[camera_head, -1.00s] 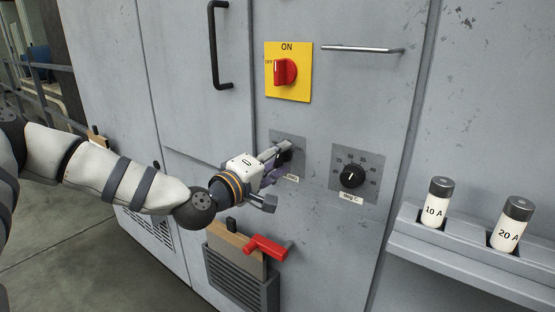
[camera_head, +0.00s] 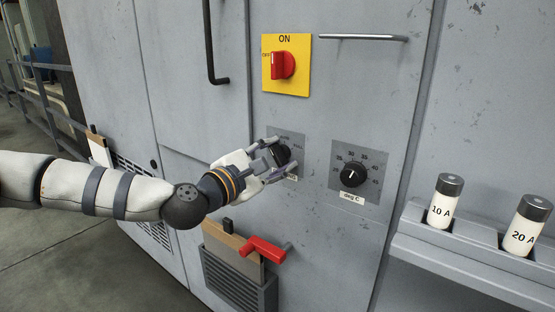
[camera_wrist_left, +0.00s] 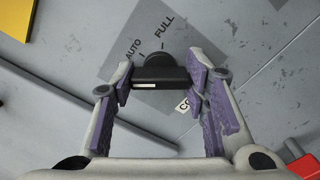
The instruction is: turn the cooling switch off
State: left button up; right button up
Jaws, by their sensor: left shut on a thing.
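The cooling switch is a black rotary knob (camera_head: 282,154) on a small grey plate (camera_head: 299,141) on the cabinet front. In the left wrist view the knob (camera_wrist_left: 160,72) is seen close up, with the marks AUTO and FULL on the plate (camera_wrist_left: 180,15) behind it. A white line shows on the knob's near face. Its lower label is mostly hidden; only the start shows. My left gripper (camera_head: 273,160) is shut on the knob, with a purple-padded finger on each side, as the left wrist view (camera_wrist_left: 160,85) shows. My right gripper is not in view.
A temperature dial (camera_head: 352,174) sits just right of the switch. A red switch on a yellow plate (camera_head: 300,85) is above. A red lever (camera_head: 263,248) sticks out below. Two labelled fuses (camera_head: 445,200) stand on a ledge (camera_head: 480,262) at the right.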

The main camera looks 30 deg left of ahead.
pick_arm(q)
jog(key=n+b, duration=0.1)
jog(key=n, duration=0.2)
jog(key=shift+f, duration=0.1)
jog(key=shift+n+b, duration=0.3)
jog(key=shift+n, duration=0.4)
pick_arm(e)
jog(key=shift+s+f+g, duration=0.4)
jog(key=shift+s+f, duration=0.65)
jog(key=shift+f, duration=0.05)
pick_arm(q)
jog(key=shift+n, duration=0.3)
jog(key=shift+r, duration=0.2)
jog(key=o, duration=1.2)
jog(key=shift+c, duration=0.2)
jog(key=s, duration=0.7)
jog(key=shift+s+a, duration=0.25)
jog(key=shift+a, duration=0.05)
